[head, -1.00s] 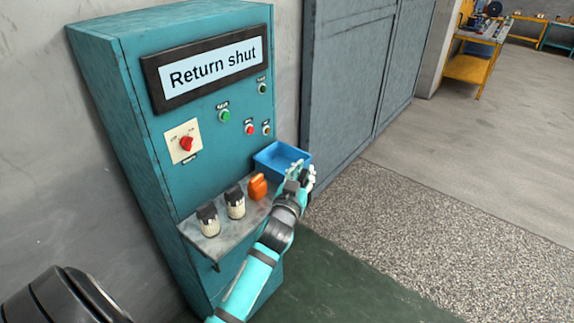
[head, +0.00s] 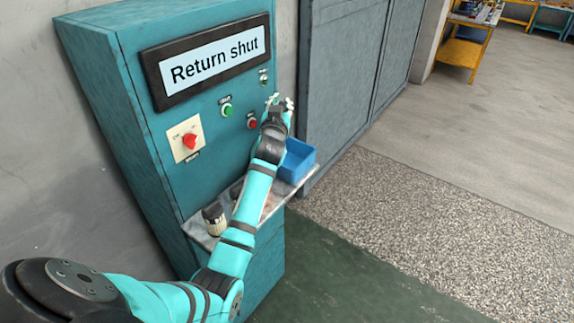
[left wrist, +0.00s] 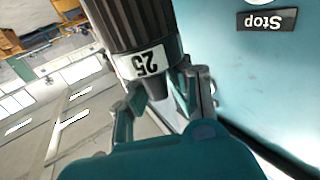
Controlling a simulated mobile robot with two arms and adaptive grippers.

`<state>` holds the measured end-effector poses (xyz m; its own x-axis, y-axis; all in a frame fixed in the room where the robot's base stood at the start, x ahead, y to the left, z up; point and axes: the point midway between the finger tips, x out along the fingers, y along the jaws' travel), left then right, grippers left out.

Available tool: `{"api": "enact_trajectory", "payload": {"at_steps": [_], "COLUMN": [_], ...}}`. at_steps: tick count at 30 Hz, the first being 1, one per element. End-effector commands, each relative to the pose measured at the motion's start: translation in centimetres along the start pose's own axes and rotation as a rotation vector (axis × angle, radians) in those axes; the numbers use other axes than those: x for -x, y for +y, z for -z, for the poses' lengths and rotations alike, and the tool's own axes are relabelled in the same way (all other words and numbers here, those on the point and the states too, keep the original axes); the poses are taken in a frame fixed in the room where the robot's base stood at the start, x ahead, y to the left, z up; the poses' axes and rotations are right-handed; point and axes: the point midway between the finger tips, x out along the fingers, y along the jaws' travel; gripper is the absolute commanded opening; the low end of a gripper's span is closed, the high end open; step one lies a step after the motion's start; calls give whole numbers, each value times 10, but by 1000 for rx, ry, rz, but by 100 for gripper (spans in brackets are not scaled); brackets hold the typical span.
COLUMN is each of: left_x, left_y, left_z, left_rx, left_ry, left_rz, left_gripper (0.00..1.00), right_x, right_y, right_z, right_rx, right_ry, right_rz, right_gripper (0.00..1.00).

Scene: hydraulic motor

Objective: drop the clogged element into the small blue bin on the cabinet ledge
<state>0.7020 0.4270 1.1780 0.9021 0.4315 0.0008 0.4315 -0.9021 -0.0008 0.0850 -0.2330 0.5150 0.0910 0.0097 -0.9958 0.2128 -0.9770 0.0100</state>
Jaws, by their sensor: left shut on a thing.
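My left gripper (head: 278,103) is raised in front of the teal cabinet, above and behind the small blue bin (head: 303,167). In the left wrist view the left gripper (left wrist: 160,97) is shut on the clogged element (left wrist: 133,22), a dark ribbed cylinder with a white band marked 25. The element is not clear in the head view. The bin sits at the right end of the cabinet ledge (head: 200,232), partly behind my left forearm. Its inside floor is mostly hidden. My right gripper is not in view.
The cabinet front (head: 215,160) carries a red rotary switch (head: 189,141), a green button (head: 226,110), a red button (head: 252,123) and a "Return shut" display (head: 220,60). A dark-capped bottle (head: 214,219) stands on the ledge; my arm covers most other items there.

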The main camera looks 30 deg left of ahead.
Motion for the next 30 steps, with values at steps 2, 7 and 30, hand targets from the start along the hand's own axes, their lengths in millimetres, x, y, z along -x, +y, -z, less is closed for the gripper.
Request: {"api": "enact_trajectory", "payload": {"at_steps": [2, 7, 30], "left_x": [0, 0, 0], "left_y": [0, 0, 0], "left_z": [-16, -34, -39], "left_rx": [-1, -1, 0], "left_ry": [0, 1, 1], "left_rz": [0, 0, 0], "left_gripper": [0, 0, 41], "right_x": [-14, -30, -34], "right_y": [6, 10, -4], "right_z": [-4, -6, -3], "right_rx": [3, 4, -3], "right_ry": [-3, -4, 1], "right_rz": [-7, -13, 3], "right_gripper": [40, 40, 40]}}
